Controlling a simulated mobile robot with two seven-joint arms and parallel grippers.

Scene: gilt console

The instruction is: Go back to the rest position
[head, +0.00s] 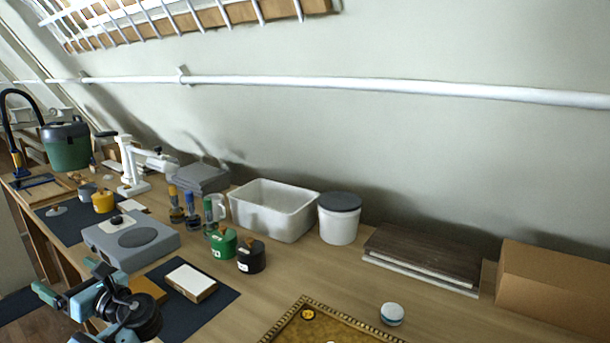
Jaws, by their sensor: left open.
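My left gripper (70,281) is in the lower left of the head view, with teal and black parts. It is open and nothing shows between its fingers. It is near the front edge of the wooden bench (335,270), in front of the grey box-shaped device (155,247). A white-topped block (191,281) on a dark mat (221,296) lies to its right. My right gripper is not in view.
A green pot (223,243), a black pot (251,258), a white bin (273,208) and a lidded tub (339,220) stand behind. A gilt tray (285,327), a small round jar (392,314) and a cardboard box (555,285) are to the right. Bench between is clear.

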